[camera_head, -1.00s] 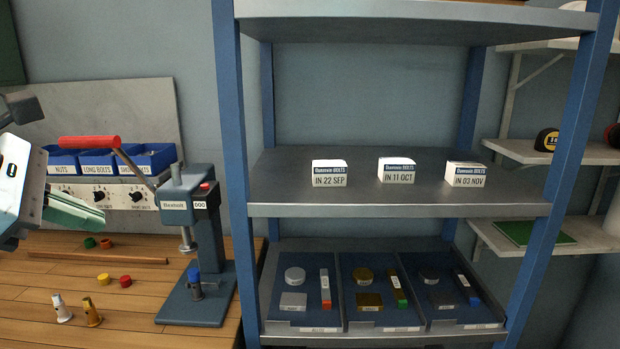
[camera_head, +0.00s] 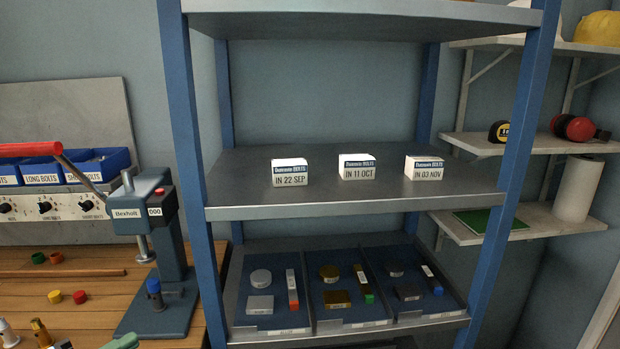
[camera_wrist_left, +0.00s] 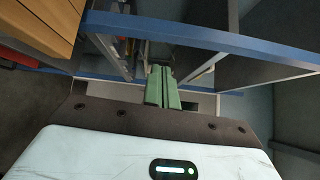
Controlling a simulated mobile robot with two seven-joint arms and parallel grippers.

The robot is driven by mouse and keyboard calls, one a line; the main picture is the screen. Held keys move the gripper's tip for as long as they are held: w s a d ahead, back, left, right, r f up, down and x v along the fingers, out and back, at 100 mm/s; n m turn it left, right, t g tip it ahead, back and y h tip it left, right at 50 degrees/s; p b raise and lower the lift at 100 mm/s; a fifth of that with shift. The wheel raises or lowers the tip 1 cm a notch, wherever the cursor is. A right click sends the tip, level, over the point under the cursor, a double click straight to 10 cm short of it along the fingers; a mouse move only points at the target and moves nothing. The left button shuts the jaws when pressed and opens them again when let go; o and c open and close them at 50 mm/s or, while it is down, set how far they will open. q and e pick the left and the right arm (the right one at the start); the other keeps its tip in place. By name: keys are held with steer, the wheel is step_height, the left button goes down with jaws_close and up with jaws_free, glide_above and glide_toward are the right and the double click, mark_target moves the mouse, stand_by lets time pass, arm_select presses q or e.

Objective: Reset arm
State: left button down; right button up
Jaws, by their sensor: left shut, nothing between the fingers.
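My left gripper (camera_wrist_left: 163,88) shows in the left wrist view with its green fingers together and nothing between them. In the head view only a green tip of the left gripper (camera_head: 122,341) shows at the bottom edge, in front of the press. It is apart from the shelf and its boxes. The rest of my left arm is mostly out of that picture. My right gripper is in neither view.
A blue-framed shelf unit (camera_head: 350,205) holds three white bolt boxes above parts trays. A press (camera_head: 160,215) with a red lever stands on the wooden bench (camera_head: 95,290) at left. Small caps and bolts lie near it. Wall shelves are at right.

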arm_select(q)
steer(key=s+f+n+t+y, duration=0.1)
steer(key=s+f+n+y, duration=0.35)
steer(key=f+n, duration=0.75)
steer(key=s+d+f+n+g+y, duration=0.2)
steer(key=s+d+f+n, duration=0.3)
steer(key=s+f, duration=0.5)
steer(key=s+d+f+n+g+y, duration=0.2)
steer(key=s+d+f+n+g, duration=0.2)
steer(key=s+f+n, duration=0.3)
step_height(320, 180, down, 6)
steer(key=s+d, duration=0.1)
steer(key=s, duration=0.2)
steer(key=shift+d+r, duration=0.25)
steer(key=shift+d, duration=0.05)
